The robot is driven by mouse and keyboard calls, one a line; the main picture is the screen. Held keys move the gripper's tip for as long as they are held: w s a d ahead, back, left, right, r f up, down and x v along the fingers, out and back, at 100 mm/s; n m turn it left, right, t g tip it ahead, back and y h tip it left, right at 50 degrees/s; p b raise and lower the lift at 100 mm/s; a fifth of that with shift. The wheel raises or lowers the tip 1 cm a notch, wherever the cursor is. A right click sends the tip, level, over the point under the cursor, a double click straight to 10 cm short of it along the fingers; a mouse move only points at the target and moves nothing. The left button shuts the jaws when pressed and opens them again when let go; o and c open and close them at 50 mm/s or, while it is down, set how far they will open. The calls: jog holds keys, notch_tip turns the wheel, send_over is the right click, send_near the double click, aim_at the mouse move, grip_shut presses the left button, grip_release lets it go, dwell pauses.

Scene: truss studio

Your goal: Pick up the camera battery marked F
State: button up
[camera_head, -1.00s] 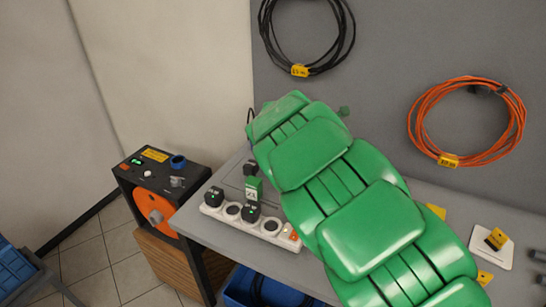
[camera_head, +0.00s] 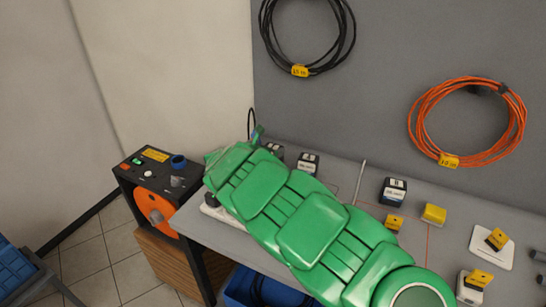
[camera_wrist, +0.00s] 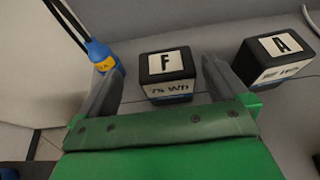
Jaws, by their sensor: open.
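The battery marked F (camera_wrist: 166,68) is a black block with a white top label and "75 Wh" on its front. In the wrist view it stands upright between and just beyond the fingers of my gripper (camera_wrist: 157,62), which is open and empty. A battery marked A (camera_wrist: 279,52) stands to its right, outside the right finger. In the head view, a dark block (camera_head: 274,149) beside the end of my arm looks like the F battery, but its letter is unreadable. My fingers are mostly hidden there.
A blue and yellow connector (camera_wrist: 101,57) on a cable is close to my left finger. Another dark battery (camera_head: 393,191), a yellow block (camera_head: 433,214) and a white plate (camera_head: 478,250) occupy the table's right. A black box with an orange reel (camera_head: 155,212) stands left.

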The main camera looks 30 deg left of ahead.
aim_at(275, 144)
jog(key=shift+d+x, duration=0.2)
jog(key=shift+x, duration=0.85)
jog(key=shift+d+x, duration=0.15)
jog(key=shift+x, duration=1.75)
jog(key=shift+c, duration=0.2)
jog(key=c, duration=1.4)
